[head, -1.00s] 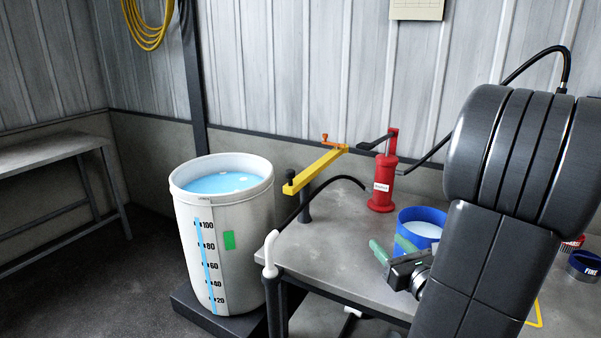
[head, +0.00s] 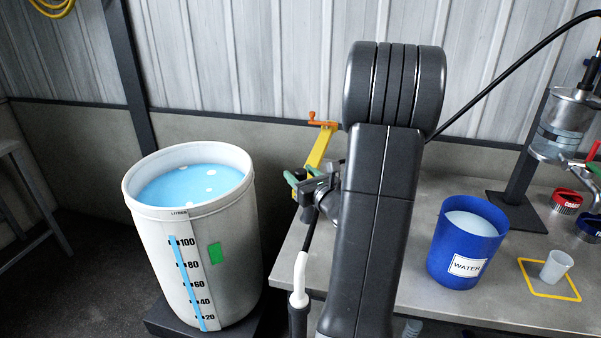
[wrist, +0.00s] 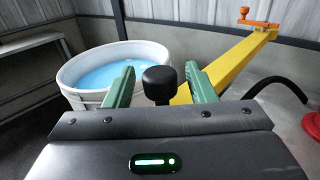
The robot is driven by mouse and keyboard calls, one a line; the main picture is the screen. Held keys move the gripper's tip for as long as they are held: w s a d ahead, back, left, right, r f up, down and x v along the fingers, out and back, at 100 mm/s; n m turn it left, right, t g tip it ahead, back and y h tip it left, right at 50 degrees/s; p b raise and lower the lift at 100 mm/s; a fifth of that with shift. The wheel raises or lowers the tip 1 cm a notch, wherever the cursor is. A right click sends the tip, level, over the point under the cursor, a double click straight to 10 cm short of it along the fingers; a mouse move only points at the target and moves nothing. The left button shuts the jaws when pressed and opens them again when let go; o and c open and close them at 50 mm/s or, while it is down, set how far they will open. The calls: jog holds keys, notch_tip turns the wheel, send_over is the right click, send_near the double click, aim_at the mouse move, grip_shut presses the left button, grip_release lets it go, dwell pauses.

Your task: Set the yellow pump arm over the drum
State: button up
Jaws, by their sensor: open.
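The yellow pump arm (head: 319,150) runs from an orange pivot at the back wall toward the front of the table. It lies to the right of the drum (head: 158,250), not over it. In the wrist view, a black knob (wrist: 159,82) stands upright at the near end of the yellow arm (wrist: 230,66). My gripper (head: 299,181) is open. In the wrist view, its green fingers (wrist: 161,84) stand on either side of the knob, with visible gaps. The drum's rim (wrist: 66,76) and blue liquid show behind the left finger. My arm hides part of the table.
A blue water bucket (head: 467,245) and a small cup (head: 556,266) stand on the table, right of my arm. A black hose (wrist: 275,82) and red pump base (wrist: 312,123) lie to the right.

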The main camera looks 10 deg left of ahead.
jog(key=shift+w+a, duration=0.1)
grip_shut()
